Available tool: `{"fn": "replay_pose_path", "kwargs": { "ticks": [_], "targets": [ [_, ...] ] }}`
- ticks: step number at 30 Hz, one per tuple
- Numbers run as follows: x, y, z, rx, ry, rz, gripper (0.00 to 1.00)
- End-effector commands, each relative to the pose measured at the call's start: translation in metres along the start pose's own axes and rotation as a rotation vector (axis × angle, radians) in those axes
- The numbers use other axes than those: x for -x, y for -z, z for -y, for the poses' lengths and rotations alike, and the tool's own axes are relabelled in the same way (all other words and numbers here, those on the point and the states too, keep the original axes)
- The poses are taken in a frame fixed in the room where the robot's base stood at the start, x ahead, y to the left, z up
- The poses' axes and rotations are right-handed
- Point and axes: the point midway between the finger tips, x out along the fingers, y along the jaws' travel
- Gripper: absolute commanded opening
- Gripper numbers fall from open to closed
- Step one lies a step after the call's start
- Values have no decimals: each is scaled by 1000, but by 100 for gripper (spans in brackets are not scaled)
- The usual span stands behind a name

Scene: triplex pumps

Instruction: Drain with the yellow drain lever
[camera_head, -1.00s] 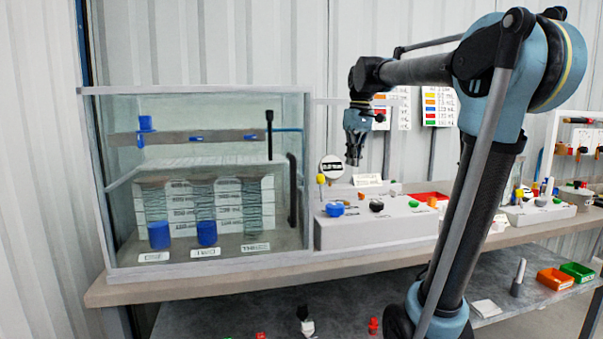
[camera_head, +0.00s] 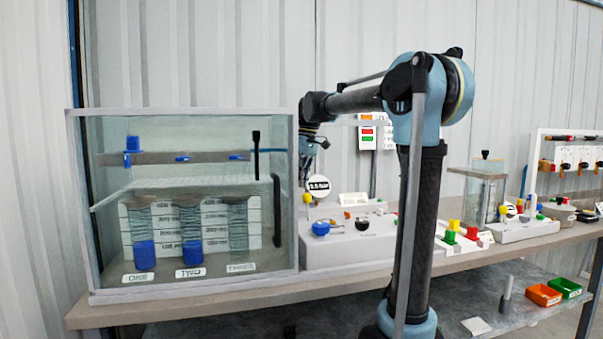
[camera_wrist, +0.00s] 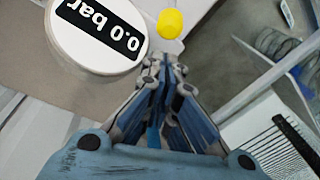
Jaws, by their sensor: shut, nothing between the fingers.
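The yellow drain lever's round knob (camera_head: 307,198) stands at the left end of the grey control console (camera_head: 345,258), beside the tank. In the wrist view the yellow knob (camera_wrist: 170,23) is just beyond my fingertips, with a small gap in the picture. My gripper (camera_wrist: 165,66) is shut and empty, pointing at the knob. In the head view my gripper (camera_head: 306,176) hangs down just above the knob. The lever's stem is mostly hidden in the wrist view.
A round gauge (camera_wrist: 98,32) reading 0.0 bar is close left of my fingers. The glass tank (camera_head: 180,290) with blue pistons and coiled springs stands left of the console. A blue knob (camera_head: 320,228) and a black knob (camera_head: 362,224) sit on the console.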

Motion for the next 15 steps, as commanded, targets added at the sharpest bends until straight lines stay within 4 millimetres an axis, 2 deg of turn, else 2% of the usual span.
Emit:
{"fn": "replay_pose_path", "kwargs": {
  "ticks": [6,15],
  "targets": [
    [-25,0,0,0,0,0,0],
    [-33,0,0,0,0,0,0]
  ]
}}
